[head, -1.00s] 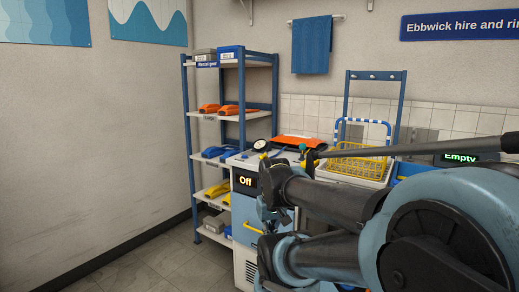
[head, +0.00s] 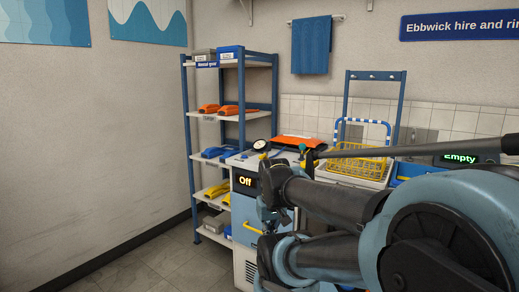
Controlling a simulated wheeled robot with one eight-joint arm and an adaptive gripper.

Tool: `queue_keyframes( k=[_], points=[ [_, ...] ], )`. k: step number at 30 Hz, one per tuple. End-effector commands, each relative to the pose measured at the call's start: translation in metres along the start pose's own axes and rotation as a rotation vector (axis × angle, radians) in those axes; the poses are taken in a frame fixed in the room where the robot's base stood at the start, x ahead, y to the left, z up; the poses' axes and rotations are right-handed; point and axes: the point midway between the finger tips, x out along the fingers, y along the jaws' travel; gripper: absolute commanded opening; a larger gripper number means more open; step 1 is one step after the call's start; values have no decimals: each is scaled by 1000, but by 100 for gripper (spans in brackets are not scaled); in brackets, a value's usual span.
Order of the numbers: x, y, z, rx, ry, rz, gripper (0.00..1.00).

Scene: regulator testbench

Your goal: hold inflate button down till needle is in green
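The testbench (head: 245,212) is a pale blue and white cabinet with a yellow handle, standing right of the shelf rack. Its lit display (head: 245,181) reads "Off". A round white gauge (head: 261,145) stands on the bench top; its needle and any green band are too small to read. I cannot make out the inflate button. My gripper (head: 275,214) is at the end of my arm, in front of the bench's right part. Arm links cover most of it, so its fingers, and any contact with the bench, cannot be made out.
An orange item (head: 298,142) lies at the back of the bench top. A yellow wire basket (head: 357,160) and a display reading "Empty" (head: 460,159) are to the right. The shelf rack (head: 212,116) stands left of the bench. The floor at lower left is clear.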

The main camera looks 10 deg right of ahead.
Motion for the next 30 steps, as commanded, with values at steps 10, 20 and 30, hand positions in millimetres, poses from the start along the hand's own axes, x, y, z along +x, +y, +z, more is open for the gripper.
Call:
queue_keyframes(
  k=[10,20,30],
  points=[
    [-15,-2,-8,12,27,-12,0],
    [-58,-11,-89,76,107,-74,0],
    [-97,-16,-186,154,196,-142,0]
  ],
)
